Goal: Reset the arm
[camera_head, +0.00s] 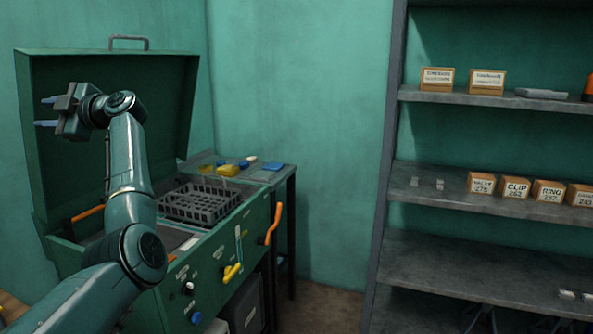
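My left arm (130,165) comes in from the lower left and rises, bent at the elbow, in front of a green machine. Its gripper (47,111) is held high and points left, in front of the raised lid (165,85). The two fingers are apart, with nothing seen between them. My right gripper is not in view.
The machine's panel (205,290) has orange and yellow handles, and a dark basket (205,200) sits in its top. A side table (265,175) holds small yellow and blue items. Grey shelves (480,200) with labelled boxes stand right. Floor shows between.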

